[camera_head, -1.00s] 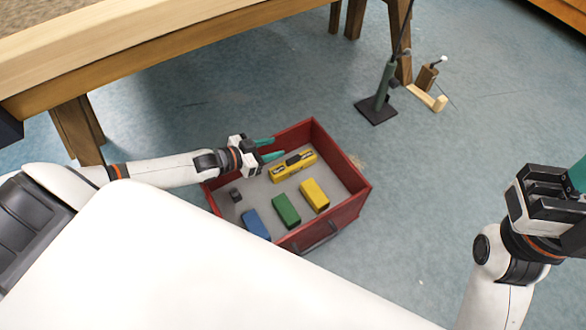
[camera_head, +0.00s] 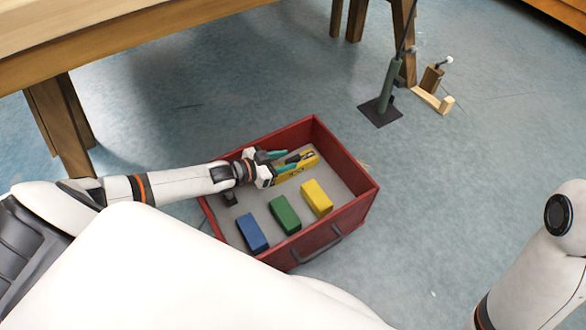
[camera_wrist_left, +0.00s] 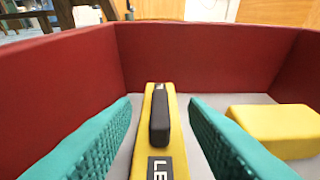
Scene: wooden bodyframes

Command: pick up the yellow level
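The yellow level (camera_head: 298,167) lies in the red box (camera_head: 345,212), along its far side. It has a dark strip on top. In the left wrist view the yellow level (camera_wrist_left: 158,130) runs lengthwise between the two teal fingers, with a gap on either side. My left gripper (camera_head: 279,162) is open and reaches into the box at the level's near end, partly hiding it. The fingers also show in the left wrist view (camera_wrist_left: 160,125). My right gripper is out of the head view; only part of my right arm shows.
A yellow block (camera_head: 316,197), a green block (camera_head: 285,215) and a blue block (camera_head: 251,232) lie in the box beside the level. The box walls stand close around. A wooden table (camera_head: 110,50) is at upper left. A green tool on a dark base (camera_head: 380,110) stands beyond.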

